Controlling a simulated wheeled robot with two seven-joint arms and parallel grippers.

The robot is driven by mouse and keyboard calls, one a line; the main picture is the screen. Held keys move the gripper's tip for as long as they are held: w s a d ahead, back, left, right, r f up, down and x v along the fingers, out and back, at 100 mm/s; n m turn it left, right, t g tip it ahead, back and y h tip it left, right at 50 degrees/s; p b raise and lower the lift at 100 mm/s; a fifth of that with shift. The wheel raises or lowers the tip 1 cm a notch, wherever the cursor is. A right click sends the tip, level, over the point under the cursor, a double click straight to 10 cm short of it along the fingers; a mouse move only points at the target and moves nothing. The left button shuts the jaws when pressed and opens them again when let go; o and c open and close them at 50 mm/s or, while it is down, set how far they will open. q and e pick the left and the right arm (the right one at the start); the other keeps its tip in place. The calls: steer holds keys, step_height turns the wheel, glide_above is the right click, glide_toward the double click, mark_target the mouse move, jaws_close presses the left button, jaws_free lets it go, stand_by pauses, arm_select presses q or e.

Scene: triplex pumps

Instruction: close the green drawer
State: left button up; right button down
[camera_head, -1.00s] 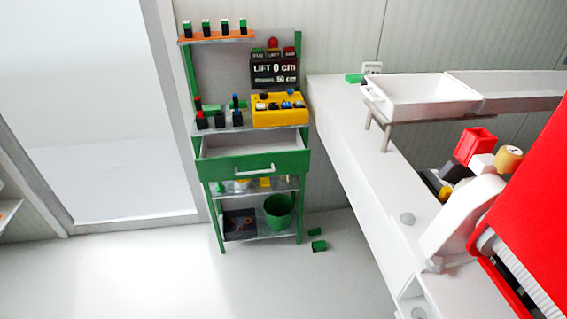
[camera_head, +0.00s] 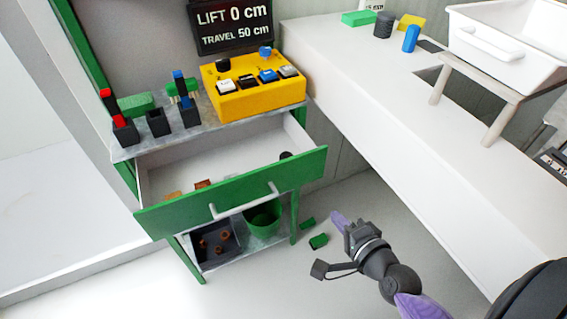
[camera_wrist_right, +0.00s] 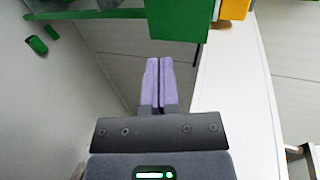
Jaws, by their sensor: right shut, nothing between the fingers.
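The green drawer (camera_head: 160,216) is pulled open from the green shelf unit, and its white inside shows with several small items in it. Its front has a white bar handle (camera_head: 243,203). My right gripper (camera_head: 338,218) is in front of and to the right of the drawer, lower than its handle and apart from it. In the right wrist view its purple fingers (camera_wrist_right: 158,82) are together with nothing between them. A green panel (camera_wrist_right: 177,18) shows ahead of the fingertips there; I cannot tell surely if it is the drawer front. My left gripper is not in view.
A white counter (camera_head: 370,120) runs along the right, near my right arm. A yellow button box (camera_head: 255,98) stands on the shelf above the drawer. A green bin (camera_head: 262,220) stands below. Green blocks (camera_head: 318,241) lie on the floor.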

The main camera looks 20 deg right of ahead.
steer(key=b, duration=0.2)
glide_toward(300, 174)
steer(key=x, duration=0.3)
steer(key=b+x, duration=0.1)
steer(key=x, duration=0.2)
steer(key=shift+s+f, duration=0.1)
steer(key=shift+f, duration=0.3)
steer(key=shift+w+b, duration=0.3)
steer(key=shift+w, duration=0.2)
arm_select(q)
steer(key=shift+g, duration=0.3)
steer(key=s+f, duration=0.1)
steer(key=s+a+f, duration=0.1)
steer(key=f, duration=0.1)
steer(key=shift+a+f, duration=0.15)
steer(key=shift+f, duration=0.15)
arm_select(e)
steer(key=shift+w+r, duration=0.1)
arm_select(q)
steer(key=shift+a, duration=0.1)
